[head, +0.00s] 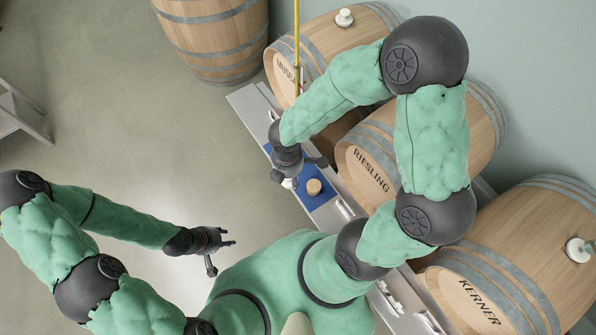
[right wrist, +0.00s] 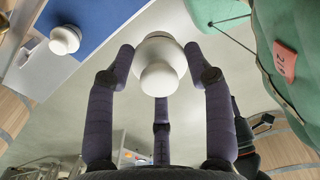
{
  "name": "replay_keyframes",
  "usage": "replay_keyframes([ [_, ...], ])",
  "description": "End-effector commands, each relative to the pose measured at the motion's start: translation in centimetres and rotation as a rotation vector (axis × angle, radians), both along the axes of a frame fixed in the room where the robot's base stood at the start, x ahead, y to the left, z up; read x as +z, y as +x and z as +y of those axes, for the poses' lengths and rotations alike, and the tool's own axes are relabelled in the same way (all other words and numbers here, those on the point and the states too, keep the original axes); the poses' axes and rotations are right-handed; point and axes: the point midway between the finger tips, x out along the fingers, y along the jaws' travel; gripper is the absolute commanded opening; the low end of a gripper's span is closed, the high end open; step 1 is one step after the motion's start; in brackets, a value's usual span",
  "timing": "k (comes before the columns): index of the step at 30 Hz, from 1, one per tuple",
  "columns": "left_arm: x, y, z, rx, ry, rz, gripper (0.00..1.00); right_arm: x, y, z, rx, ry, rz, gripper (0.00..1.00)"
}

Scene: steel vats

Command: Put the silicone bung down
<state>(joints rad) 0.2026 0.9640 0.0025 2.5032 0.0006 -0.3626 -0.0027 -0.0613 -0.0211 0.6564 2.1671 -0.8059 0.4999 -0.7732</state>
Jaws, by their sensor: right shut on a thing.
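The white silicone bung (right wrist: 160,68) is gripped between the dark fingers of my right gripper (right wrist: 160,75), which is shut on it. In the head view the bung (head: 289,183) shows only as a small white patch under my right gripper (head: 291,173). It is held over the near left edge of the blue mat (head: 328,198); I cannot tell its height above the surface. My left gripper (head: 222,246) is open and empty over the floor, well away from the bung.
A tan, cork-like piece (head: 314,187) stands on the mat. A second white, bung-shaped piece (right wrist: 65,40) sits at the mat's edge. Barrels marked RIESLING (head: 372,171) and KERNER (head: 480,303) lie to the right. A yellow pole (head: 297,55) rises behind. Open floor (head: 150,130) lies left.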

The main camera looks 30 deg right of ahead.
Motion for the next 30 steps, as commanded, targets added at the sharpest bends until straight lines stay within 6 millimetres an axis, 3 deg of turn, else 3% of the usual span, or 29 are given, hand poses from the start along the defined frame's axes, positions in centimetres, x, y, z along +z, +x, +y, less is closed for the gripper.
replay_keyframes([
  [5,-0.6,0.0,0.0,0.0,0.0,0.0,0.4,-0.8,0.2,-0.4,0.067,0.002,0.0,0.13],
  [18,-3.0,0.0,0.0,0.0,0.0,0.0,0.4,-5.3,7.5,-5.2,0.064,0.002,0.003,0.13],
  [24,-4.4,0.0,0.0,0.0,0.0,0.0,0.4,-8.4,9.6,-6.5,0.066,0.002,0.002,0.13],
  [30,-4.8,0.0,0.0,0.0,0.0,0.0,0.4,-9.4,10.5,-7.1,0.067,0.002,0.0,0.13],
])
